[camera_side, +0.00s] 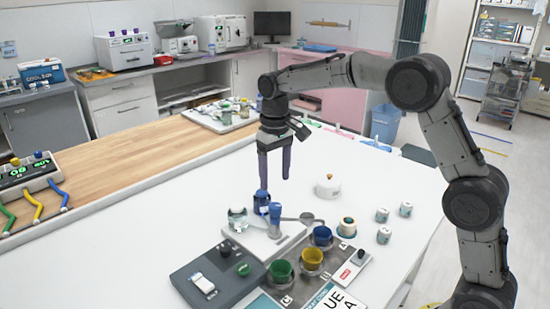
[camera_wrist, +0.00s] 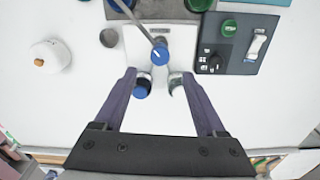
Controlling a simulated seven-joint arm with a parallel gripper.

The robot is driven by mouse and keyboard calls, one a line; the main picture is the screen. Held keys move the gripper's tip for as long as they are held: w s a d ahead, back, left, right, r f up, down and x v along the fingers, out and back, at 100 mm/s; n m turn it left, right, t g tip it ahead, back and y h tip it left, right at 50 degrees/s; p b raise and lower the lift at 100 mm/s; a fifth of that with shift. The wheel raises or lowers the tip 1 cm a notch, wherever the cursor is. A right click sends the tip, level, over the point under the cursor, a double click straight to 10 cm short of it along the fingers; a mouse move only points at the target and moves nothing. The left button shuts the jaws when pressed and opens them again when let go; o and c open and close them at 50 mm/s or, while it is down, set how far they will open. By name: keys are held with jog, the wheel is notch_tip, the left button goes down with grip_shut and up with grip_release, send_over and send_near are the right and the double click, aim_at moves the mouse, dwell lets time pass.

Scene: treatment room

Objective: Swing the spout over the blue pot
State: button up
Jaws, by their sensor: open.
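The spout (camera_side: 294,219) is a thin grey arm running right from a blue-capped post on a white base (camera_side: 240,236). In the wrist view the spout (camera_wrist: 142,25) runs up and left from the blue cap (camera_wrist: 160,53). The blue pot (camera_side: 322,236) stands near the spout's outer end, just in front of it in the side view. I cannot tell whether the tip is over the pot. The yellow pot (camera_side: 312,259) and green pot (camera_side: 281,272) stand nearer the camera. My gripper (camera_side: 275,178) is open and empty above the base, its fingers pointing down, apart from the post.
A dark switch box (camera_side: 218,277) lies at front left. A white lidded jar (camera_side: 327,187) and several small jars (camera_side: 383,235) stand right. Clear table lies behind.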

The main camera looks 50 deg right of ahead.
jog(key=shift+r, duration=2.6)
jog(key=shift+r, duration=0.1)
jog(key=s+r+t, duration=0.3)
jog(key=s+r, duration=0.8)
jog(key=s, duration=0.5)
jog(key=s+f+n+t, duration=0.1)
jog(key=s+f+t, duration=0.1)
jog(key=s+f, duration=1)
jog(key=s, duration=0.3)
jog(key=shift+s+f+t, duration=0.2)
jog(key=shift+s+t, duration=0.1)
